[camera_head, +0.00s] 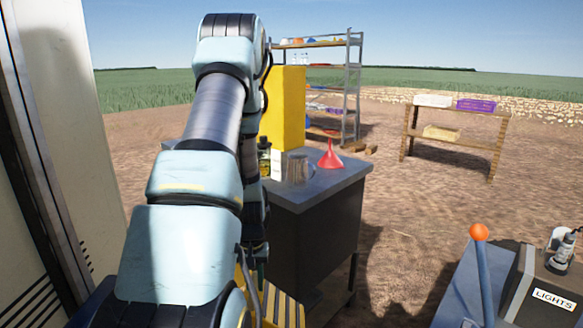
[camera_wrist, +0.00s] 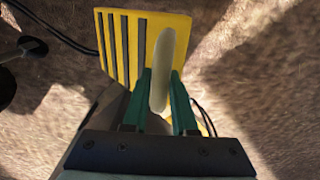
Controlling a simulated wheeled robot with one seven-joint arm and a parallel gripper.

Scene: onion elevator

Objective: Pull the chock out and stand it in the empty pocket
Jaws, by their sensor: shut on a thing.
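My gripper (camera_wrist: 160,78) shows in the wrist view with two green fingers shut on a pale, long, rounded piece (camera_wrist: 163,50), which I take to be the chock. The piece stands out beyond the fingertips, and its lower part shows between the fingers. Behind it is a yellow block with dark stripes or slots (camera_wrist: 118,48); I cannot tell whether the piece touches it. The striped block also shows at the bottom of the head view (camera_head: 283,308), partly behind my arm. The head view does not show the held piece clearly. I cannot make out an empty pocket for certain.
A dark-sided bench (camera_head: 320,225) carries a metal mug (camera_head: 298,170), a red funnel (camera_head: 330,156) and a tall yellow box (camera_head: 283,105). An orange-knobbed lever (camera_head: 484,265) and a LIGHTS box (camera_head: 550,285) stand at lower right. A pale panel (camera_head: 60,90) is close at left.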

